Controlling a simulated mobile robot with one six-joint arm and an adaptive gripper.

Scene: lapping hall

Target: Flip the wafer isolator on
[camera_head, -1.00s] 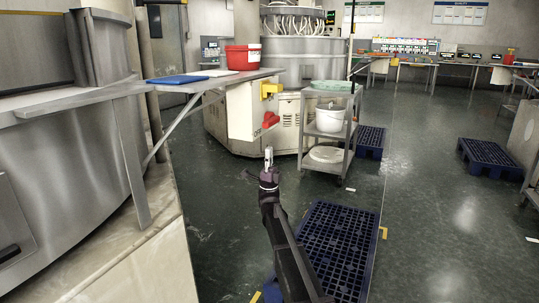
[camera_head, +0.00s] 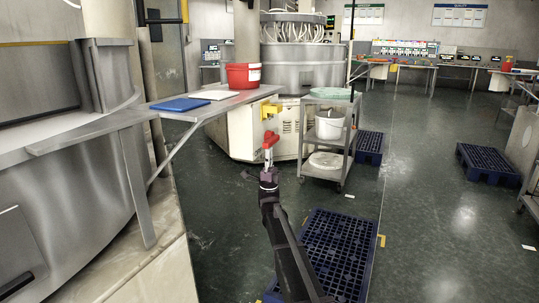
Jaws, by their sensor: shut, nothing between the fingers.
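The wafer isolator's red handle (camera_head: 270,140) shows on the near side of the pale machine cabinet, below a yellow part. My gripper (camera_head: 268,158) is at the end of my dark arm, reaching up from the bottom of the view. It is shut and empty. Its tip overlaps the lower part of the red handle in the picture. I cannot tell whether they touch. The gripper hides part of what lies behind it, and the handle's exact position is too small to read.
A metal shelf with a red bucket (camera_head: 243,76) and a blue board (camera_head: 181,104) juts in at left. A grey trolley (camera_head: 328,170) with a white bucket stands right of the handle. A blue pallet (camera_head: 336,250) lies beside my arm. Open floor lies further right.

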